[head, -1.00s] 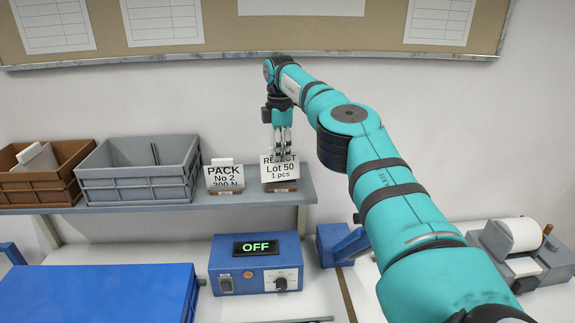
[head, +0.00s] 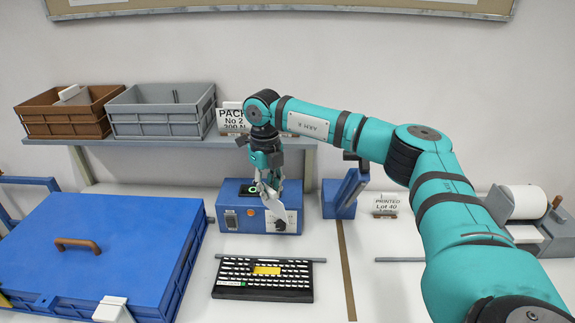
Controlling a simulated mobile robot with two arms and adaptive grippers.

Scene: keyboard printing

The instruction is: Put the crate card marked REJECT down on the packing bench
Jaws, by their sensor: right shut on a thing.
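My right gripper (head: 268,184) points down in front of the blue control box and is shut on the REJECT crate card (head: 274,206). The packing bench (head: 340,290) is the white surface below. My left gripper is not in view.
A black keyboard (head: 225,291) with a yellow piece lies below the box (head: 229,221). A large blue lidded case (head: 120,225) fills the left. A PRINTED Lot 40 card (head: 386,205) stands right. A shelf (head: 180,142) holds two crates and the PACK card (head: 232,121).

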